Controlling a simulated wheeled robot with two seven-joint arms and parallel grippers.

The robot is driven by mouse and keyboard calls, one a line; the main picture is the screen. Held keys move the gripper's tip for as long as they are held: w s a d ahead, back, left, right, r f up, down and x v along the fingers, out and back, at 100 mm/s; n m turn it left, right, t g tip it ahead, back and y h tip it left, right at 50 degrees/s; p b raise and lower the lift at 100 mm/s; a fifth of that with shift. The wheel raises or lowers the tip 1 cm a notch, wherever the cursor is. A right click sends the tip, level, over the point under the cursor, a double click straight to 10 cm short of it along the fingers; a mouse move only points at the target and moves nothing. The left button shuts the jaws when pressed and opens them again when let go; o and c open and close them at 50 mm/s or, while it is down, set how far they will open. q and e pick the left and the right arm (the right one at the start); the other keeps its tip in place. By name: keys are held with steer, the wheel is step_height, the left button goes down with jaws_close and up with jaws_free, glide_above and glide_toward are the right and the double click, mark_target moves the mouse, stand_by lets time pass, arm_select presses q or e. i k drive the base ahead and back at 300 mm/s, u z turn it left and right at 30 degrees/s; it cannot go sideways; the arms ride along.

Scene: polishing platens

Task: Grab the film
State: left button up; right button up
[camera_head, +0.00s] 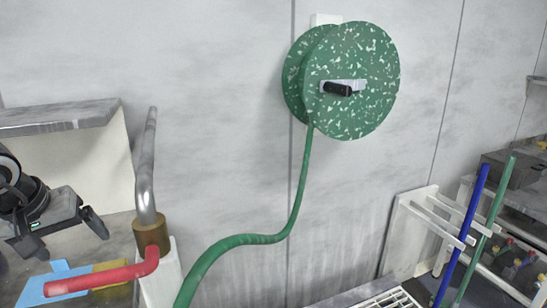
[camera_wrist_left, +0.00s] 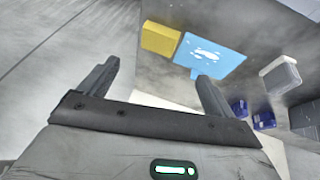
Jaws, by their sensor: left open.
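A light blue flat piece (camera_head: 58,281), possibly the film, lies on the grey worktop at the lower left. In the left wrist view the blue piece (camera_wrist_left: 211,56) shows white marks and a small tab, beyond the fingers. I cannot tell for sure that it is the film. A yellow block (camera_head: 112,271) is beside it, also in the left wrist view (camera_wrist_left: 160,38). My left gripper (camera_head: 64,230) is open and empty, above and apart from the blue piece. Its spread fingers (camera_wrist_left: 155,86) show in the wrist view. My right gripper is not in view.
A tap with a red handle (camera_head: 100,279) and a bent metal pipe (camera_head: 145,170) stands close right of the gripper. A grey shelf (camera_head: 60,118) is above. A green hose reel (camera_head: 365,110) hangs on the wall. A white rack (camera_head: 410,225) stands at right.

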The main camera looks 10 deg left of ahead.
mark_target(32, 294)
steer(key=k, duration=0.95)
